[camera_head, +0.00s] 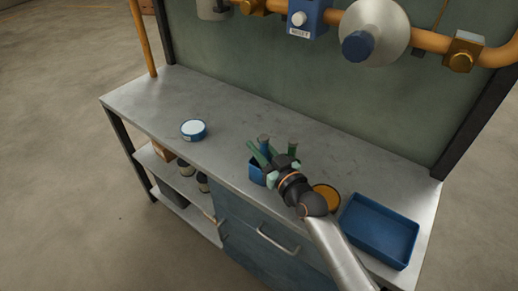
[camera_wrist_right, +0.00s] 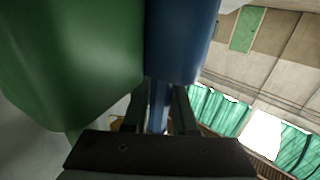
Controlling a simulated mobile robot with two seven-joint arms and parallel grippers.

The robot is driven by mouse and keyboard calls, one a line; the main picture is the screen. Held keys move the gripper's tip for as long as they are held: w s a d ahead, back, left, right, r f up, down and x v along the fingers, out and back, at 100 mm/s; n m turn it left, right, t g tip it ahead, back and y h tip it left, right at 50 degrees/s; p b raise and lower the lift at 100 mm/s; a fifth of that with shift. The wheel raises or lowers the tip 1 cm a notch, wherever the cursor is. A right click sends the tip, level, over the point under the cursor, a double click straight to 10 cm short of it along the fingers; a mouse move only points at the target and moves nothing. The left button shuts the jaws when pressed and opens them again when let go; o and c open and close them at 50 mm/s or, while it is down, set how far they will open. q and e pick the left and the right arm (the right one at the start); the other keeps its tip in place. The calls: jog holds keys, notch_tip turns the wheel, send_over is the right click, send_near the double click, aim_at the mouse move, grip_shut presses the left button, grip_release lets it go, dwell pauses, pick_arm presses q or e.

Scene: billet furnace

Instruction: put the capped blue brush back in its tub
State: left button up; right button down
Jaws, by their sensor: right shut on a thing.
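The blue tub (camera_head: 257,174) stands on the metal bench, partly hidden behind my right gripper (camera_head: 279,163). Green brushes (camera_head: 257,154) lean out of it, and another green upright piece (camera_head: 292,149) shows beside the gripper. The blue brush (camera_head: 264,144) stands roughly upright at the tub. In the right wrist view my right gripper (camera_wrist_right: 160,110) is shut on the narrow blue stem of the blue brush (camera_wrist_right: 180,40). A large green shape (camera_wrist_right: 70,60) is close on its left. Whether the brush's lower end is inside the tub is hidden. My left gripper is not in view.
A white-topped blue round tin (camera_head: 193,129) stands at the left on the bench. An orange disc (camera_head: 327,197) and an open blue tray (camera_head: 379,230) lie to the right. Pipes with a valve run above the back panel (camera_head: 300,90). The bench between tin and tub is clear.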

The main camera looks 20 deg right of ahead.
jog(key=shift+f, duration=0.15)
jog(key=c, duration=0.7)
grip_release()
jog(key=shift+r, duration=0.3)
jog(key=p+v, duration=0.1)
jog(key=v, duration=1.1)
